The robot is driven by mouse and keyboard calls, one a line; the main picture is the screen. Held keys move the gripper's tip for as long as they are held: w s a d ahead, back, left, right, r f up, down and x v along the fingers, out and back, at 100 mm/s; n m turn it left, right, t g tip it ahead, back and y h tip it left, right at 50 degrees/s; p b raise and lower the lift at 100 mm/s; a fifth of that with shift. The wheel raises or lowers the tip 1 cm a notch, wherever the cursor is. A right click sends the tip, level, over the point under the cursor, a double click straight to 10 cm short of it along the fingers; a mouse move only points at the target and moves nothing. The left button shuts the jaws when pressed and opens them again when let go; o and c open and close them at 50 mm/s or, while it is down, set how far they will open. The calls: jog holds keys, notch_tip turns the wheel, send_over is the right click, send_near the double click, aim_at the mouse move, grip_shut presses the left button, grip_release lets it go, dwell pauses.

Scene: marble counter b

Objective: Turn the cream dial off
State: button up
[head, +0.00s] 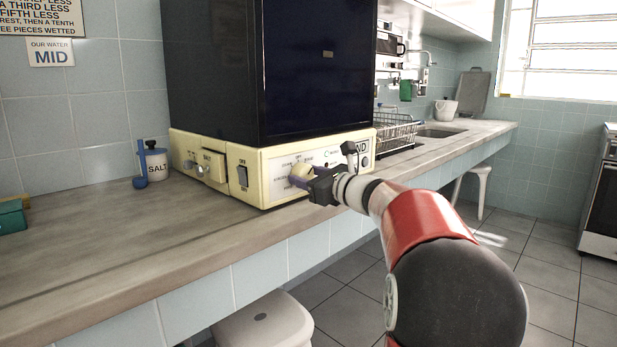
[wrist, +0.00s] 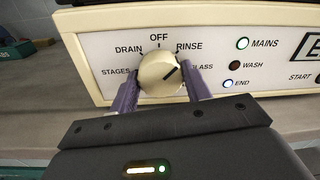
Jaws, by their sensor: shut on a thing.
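The cream dial (wrist: 158,74) sits on the white front panel (wrist: 108,50) in the wrist view. Its dark pointer line aims up and to the right, between RINSE and GLASS and away from the OFF mark at the top. My gripper (wrist: 160,84) has its purple fingers on the left and right sides of the dial and is shut on it. In the head view my gripper (head: 301,180) is at the right front face of the cream base unit (head: 275,190), where fingers and wrist partly cover the dial.
The MAINS lamp (wrist: 242,43) glows green and the END lamp (wrist: 228,84) is lit; the WASH lamp (wrist: 235,65) looks dark. A tall dark cabinet (head: 275,70) rises over the base. A salt jar (head: 155,162) stands left. The counter front is clear.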

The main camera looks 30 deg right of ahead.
jog(key=shift+f+n+b, duration=0.15)
jog(key=shift+n+b, duration=0.15)
jog(key=shift+b, duration=0.1)
jog(key=shift+f+n+b, duration=0.1)
jog(key=shift+n+b, duration=0.3)
jog(key=shift+b, duration=0.35)
jog(key=n+b, duration=0.2)
jog(key=b, duration=0.1)
jog(key=shift+f, duration=0.1)
jog(key=n+b, duration=0.3)
jog(key=shift+b, duration=0.35)
jog(key=shift+r+n+b, duration=0.2)
jog(key=shift+n+b, duration=0.75)
jog(key=shift+n, duration=0.35)
jog(key=o, duration=1)
